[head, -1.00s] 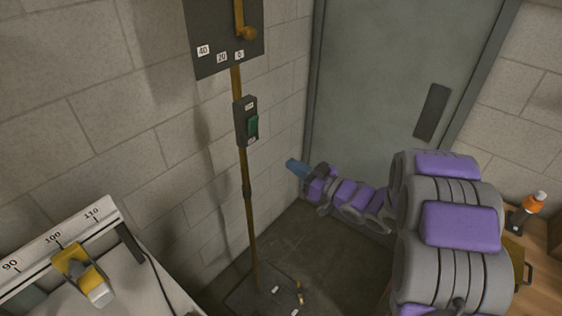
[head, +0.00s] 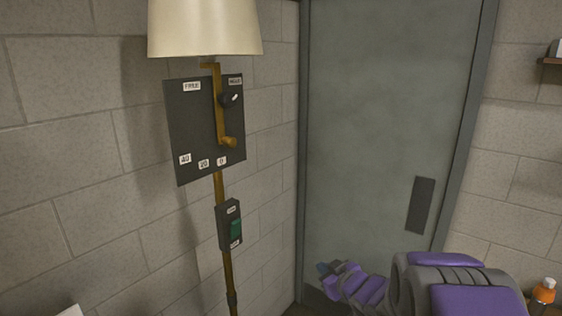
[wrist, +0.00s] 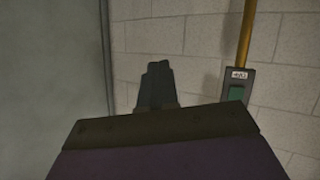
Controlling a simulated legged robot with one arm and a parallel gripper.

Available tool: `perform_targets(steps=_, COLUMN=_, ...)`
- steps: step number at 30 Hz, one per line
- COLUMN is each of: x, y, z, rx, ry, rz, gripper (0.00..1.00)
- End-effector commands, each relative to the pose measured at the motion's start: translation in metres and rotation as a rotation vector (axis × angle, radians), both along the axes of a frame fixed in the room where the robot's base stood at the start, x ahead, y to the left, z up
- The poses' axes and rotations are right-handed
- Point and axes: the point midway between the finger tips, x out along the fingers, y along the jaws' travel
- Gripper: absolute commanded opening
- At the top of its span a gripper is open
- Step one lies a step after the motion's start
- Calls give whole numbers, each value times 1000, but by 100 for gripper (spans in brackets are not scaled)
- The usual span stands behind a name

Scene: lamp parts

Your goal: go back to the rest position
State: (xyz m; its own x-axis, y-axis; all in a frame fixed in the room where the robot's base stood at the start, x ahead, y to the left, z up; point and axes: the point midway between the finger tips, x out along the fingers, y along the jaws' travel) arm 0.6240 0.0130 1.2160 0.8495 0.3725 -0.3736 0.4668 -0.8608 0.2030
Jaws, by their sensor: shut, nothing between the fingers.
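My gripper (head: 326,268) is low in the head view, in front of the grey door, at the end of my purple and grey arm. In the wrist view its fingers (wrist: 158,85) are together, with nothing between them, pointing at the block wall. The lamp stands to the left of it, apart from it. The lamp has a cream shade (head: 204,28), a dark panel (head: 190,130) with a brass crank, and a switch box (head: 229,225) with a green rocker on its brass pole. The switch box also shows at right in the wrist view (wrist: 236,83).
A grey door (head: 375,130) with a dark plate fills the middle of the head view. Block walls (head: 70,100) stand on both sides. An orange bottle (head: 543,291) is at the lower right. A shelf edge (head: 552,61) shows at the upper right.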

Motion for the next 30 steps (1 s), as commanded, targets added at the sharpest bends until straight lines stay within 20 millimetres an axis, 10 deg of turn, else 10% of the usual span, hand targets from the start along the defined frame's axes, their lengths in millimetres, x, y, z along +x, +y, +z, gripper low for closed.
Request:
perform_targets(steps=8, x=-60, y=-58, z=-2, rx=-190, ry=245, rz=-324, gripper=0)
perform_targets(steps=17, x=-187, y=-100, z=-18, rx=-228, ry=623, rz=-572, gripper=0)
perform_targets(steps=30, x=-409, y=-35, z=-33, rx=-173, ry=1232, rz=-594, gripper=0)
